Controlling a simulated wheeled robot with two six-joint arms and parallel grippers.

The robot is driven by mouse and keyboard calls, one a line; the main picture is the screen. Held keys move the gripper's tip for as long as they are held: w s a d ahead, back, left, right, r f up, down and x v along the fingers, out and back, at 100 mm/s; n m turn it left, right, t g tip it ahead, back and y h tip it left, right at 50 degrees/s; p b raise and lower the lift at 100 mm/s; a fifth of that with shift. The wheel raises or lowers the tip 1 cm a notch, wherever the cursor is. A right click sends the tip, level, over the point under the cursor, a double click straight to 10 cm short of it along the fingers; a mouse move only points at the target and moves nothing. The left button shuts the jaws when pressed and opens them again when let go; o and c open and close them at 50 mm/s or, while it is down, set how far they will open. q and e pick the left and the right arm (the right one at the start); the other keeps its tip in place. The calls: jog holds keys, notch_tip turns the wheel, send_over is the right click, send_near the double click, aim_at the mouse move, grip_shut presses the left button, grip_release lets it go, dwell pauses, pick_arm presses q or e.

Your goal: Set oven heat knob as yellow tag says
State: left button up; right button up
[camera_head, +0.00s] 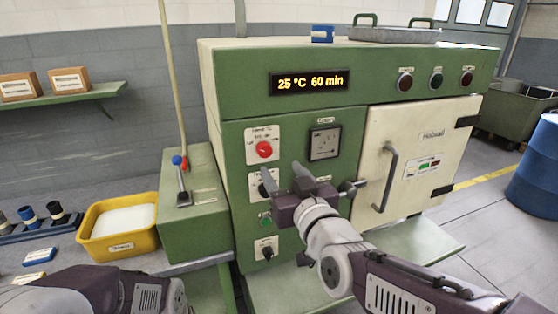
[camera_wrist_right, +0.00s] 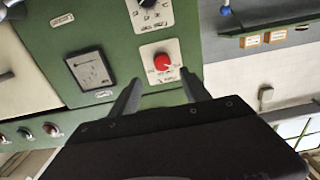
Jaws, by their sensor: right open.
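The green oven (camera_head: 232,105) has a display (camera_head: 309,82) reading 25 °C 60 min. A red knob (camera_head: 264,149) sits on a white plate with a °C heading at the upper left of the panel. A black knob (camera_head: 264,189) below it is partly hidden by my right gripper (camera_head: 281,169). My right gripper is open and empty in front of the panel. In the right wrist view, the red knob (camera_wrist_right: 162,62) appears between and just beyond the fingertips (camera_wrist_right: 161,76), apart from them. I cannot make out a yellow tag.
A gauge (camera_head: 324,143) is right of the red knob. The cream oven door (camera_head: 432,130) has a protruding handle (camera_head: 389,178). A side box with a lever (camera_head: 183,188) and a yellow bin (camera_head: 84,234) stand at the left. A metal tray (camera_head: 393,35) rests on top.

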aim_at(266, 153)
jog(key=x, duration=0.4)
jog(key=p+x, duration=0.1)
jog(key=x, duration=0.4)
jog(key=shift+a+f, duration=0.1)
jog(key=shift+a, duration=0.15)
grip_shut()
